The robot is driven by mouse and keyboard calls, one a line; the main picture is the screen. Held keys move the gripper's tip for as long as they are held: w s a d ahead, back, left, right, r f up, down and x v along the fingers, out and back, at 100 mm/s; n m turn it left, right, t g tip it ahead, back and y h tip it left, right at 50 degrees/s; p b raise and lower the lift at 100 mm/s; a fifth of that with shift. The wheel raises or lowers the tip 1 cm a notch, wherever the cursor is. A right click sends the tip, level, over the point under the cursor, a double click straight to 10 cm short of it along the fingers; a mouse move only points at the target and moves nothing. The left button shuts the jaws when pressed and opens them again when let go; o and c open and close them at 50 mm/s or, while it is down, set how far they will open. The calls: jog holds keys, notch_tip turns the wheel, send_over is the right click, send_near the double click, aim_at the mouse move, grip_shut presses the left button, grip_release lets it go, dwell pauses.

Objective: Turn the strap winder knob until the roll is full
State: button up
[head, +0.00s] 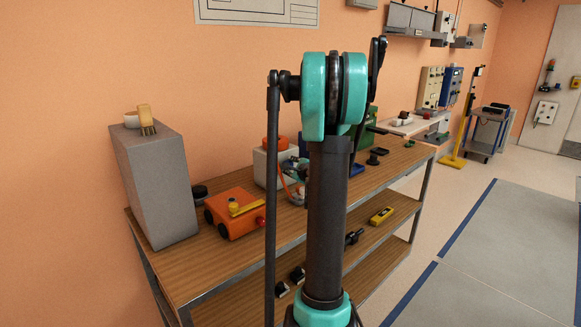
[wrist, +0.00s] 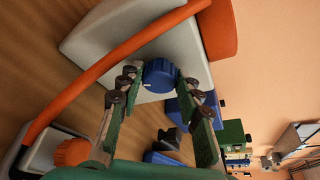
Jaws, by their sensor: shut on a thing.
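The strap winder (head: 266,168) is a pale grey box with an orange top, standing on the workbench just left of my arm in the head view. In the wrist view its grey body (wrist: 85,48) fills the upper left, and the blue winder knob (wrist: 160,82) sticks out from it. An orange strap (wrist: 100,68) runs diagonally past the body. My gripper (wrist: 160,77) has its fingertips on both sides of the blue knob, shut on it. In the head view my arm hides most of the gripper and the knob. How full the roll is cannot be seen.
A tall grey block (head: 157,190) stands at the bench's left end. An orange box (head: 234,213) with a yellow handle sits left of the winder. An orange knob (wrist: 71,152) shows at the wrist view's lower left. Open floor (head: 500,260) lies right of the bench.

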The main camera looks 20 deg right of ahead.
jog(key=shift+a+f+n+t+h, duration=0.15)
jog(key=shift+n+t+h, duration=0.3)
jog(key=shift+n, duration=0.65)
jog(key=o, duration=1.2)
jog(key=shift+c, duration=0.2)
jog(key=s, duration=0.4)
jog(key=s+r, duration=0.1)
jog(key=s, duration=0.7)
jog(key=shift+r, duration=0.35)
